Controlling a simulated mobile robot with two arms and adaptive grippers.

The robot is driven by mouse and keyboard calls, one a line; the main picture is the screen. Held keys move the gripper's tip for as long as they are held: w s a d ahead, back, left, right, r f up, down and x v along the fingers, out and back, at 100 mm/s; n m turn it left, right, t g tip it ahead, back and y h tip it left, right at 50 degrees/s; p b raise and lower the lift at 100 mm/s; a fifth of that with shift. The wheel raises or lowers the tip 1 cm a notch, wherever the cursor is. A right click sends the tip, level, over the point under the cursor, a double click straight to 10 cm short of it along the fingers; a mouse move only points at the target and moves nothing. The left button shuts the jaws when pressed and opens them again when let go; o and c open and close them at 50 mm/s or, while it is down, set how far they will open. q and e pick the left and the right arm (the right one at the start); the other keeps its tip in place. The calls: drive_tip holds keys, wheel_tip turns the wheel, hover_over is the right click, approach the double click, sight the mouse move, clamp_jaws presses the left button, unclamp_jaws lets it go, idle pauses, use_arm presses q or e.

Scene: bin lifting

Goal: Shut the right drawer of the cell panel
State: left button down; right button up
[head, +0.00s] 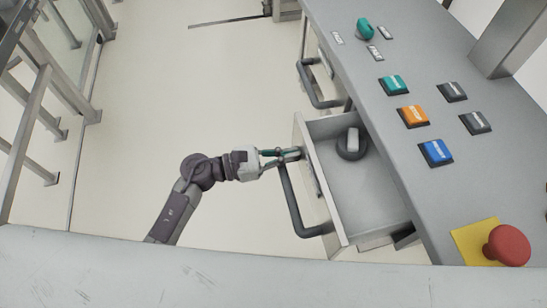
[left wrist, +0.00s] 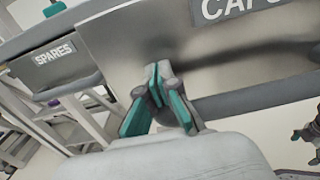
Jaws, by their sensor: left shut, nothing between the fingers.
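The right drawer (head: 366,202) of the cell panel (head: 375,105) stands open in the head view, with a dark round object with a pale top (head: 352,145) inside. Its front carries a bar handle (head: 290,205). In the left wrist view the drawer front (left wrist: 140,40) bears a label starting "CAP" (left wrist: 225,8). My left gripper (head: 296,154) is shut and empty, its tips at the drawer front beside the handle's far end. Contact is hard to tell. In the left wrist view its fingers (left wrist: 160,72) point at the front. My right gripper (left wrist: 310,132) seems to show partly at the right edge.
The other drawer (left wrist: 55,65), labelled "SPARES", looks shut, its handle (head: 318,85) sticking out. The panel top has several coloured buttons, a green knob (head: 365,29) and a red emergency button (head: 507,245). Metal frames (head: 40,120) stand left; the floor (head: 190,90) between is clear.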

sight(348, 142)
use_arm(q)
drive_tip(key=b+x, duration=0.3)
drive_tip(key=x, duration=1.1)
drive_tip(key=shift+w+f, duration=0.1)
drive_tip(key=shift+d, duration=0.1)
drive_tip(key=shift+r, duration=0.25)
